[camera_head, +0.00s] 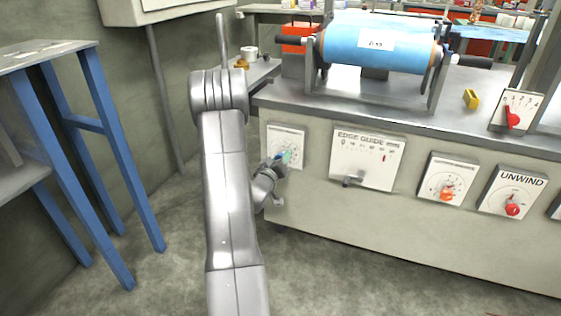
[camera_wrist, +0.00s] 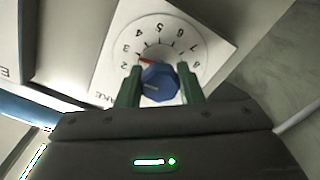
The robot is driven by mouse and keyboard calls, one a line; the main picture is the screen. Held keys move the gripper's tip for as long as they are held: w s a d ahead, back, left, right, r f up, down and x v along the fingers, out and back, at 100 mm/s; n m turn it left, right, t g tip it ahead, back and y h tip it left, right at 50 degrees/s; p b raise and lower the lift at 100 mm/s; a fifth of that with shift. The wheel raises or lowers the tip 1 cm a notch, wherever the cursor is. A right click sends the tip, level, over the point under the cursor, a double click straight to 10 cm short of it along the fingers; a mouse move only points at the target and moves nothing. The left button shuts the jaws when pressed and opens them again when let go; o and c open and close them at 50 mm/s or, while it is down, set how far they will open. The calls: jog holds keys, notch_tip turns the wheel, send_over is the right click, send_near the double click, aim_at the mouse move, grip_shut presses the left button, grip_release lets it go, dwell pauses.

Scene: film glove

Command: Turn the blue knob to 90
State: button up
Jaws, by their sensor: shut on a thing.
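The blue knob (camera_wrist: 159,84) sits on a white dial plate (camera_wrist: 195,38) with several black numerals in an arc. In the wrist view a red mark shows at the knob's upper left, near the 3, and a pale line on the knob's face points left. My gripper (camera_wrist: 159,88) has one green finger on each side of the knob and is shut on it. In the head view my gripper (camera_head: 281,158) reaches the leftmost dial plate (camera_head: 287,134) on the machine's front, and hides most of the knob.
To the right on the front panel are the edge guide plate (camera_head: 367,158) with a lever, an orange knob (camera_head: 446,194) and a red knob (camera_head: 512,210). A blue film roll (camera_head: 380,42) lies above. A blue-legged table (camera_head: 60,150) stands left; floor between is clear.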

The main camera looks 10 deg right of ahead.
jog(key=shift+m, duration=0.6)
jog(key=o, duration=1)
jog(key=shift+c, duration=0.2)
jog(key=p+v, duration=0.3)
jog(key=v, duration=1)
jog(key=shift+s+a, duration=0.3)
